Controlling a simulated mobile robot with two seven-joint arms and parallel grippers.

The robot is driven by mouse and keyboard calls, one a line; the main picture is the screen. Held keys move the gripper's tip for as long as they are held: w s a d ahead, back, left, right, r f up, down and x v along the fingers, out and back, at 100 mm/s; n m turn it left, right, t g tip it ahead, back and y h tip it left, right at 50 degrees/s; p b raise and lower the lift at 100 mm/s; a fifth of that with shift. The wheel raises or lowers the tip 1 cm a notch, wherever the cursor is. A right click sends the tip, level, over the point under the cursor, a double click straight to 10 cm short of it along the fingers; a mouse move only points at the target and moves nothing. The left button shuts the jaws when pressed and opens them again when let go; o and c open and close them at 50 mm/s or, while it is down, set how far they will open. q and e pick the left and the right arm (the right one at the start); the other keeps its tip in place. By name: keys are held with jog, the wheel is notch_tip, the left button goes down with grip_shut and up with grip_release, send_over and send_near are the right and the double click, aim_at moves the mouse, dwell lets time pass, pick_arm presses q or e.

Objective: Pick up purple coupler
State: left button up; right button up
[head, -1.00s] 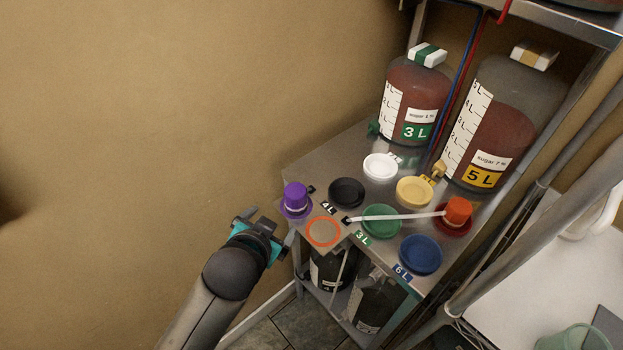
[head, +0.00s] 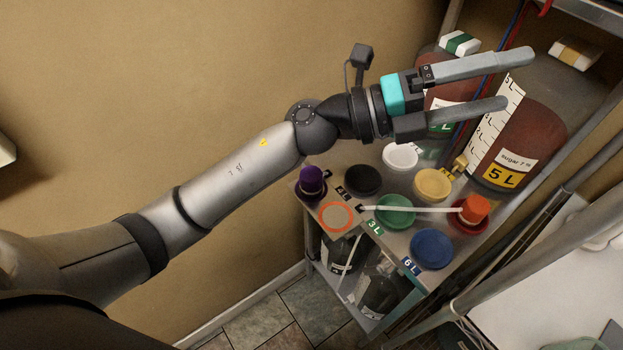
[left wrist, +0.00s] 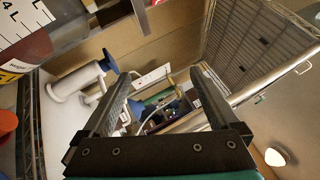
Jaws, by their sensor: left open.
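The purple coupler (head: 312,183) stands upright at the left corner of the metal shelf top (head: 340,160) in the head view. My left gripper (head: 517,80) is open and empty, raised in front of the large bottles, well up and right of the coupler. Its two fingers point right. In the left wrist view the fingers of my left gripper (left wrist: 160,85) are spread with nothing between them, and the purple coupler does not show. My right gripper is not in view.
An orange coupler (head: 475,208) has a white tube (head: 415,209) across the shelf. Black (head: 363,180), white (head: 400,156), yellow (head: 432,184), green (head: 395,211) and blue (head: 431,249) round pieces sit around it. The 5 L bottle (head: 535,125) stands behind.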

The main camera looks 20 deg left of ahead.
pick_arm(q)
notch_tip(320, 180, down, 5)
jog(key=s+d+m+g+y, duration=0.2)
jog(key=s+m+g+y, duration=0.1)
jog(key=m+g, duration=0.3)
jog(key=m+y, duration=0.4)
jog(key=y, duration=1.4)
send_near(311, 174)
jog(key=f, duration=0.5)
jog(key=f+p, duration=0.1)
jog(key=f, duration=0.5)
jog(key=shift+w+a, duration=0.1)
jog(key=shift+a, duration=0.1)
grip_shut()
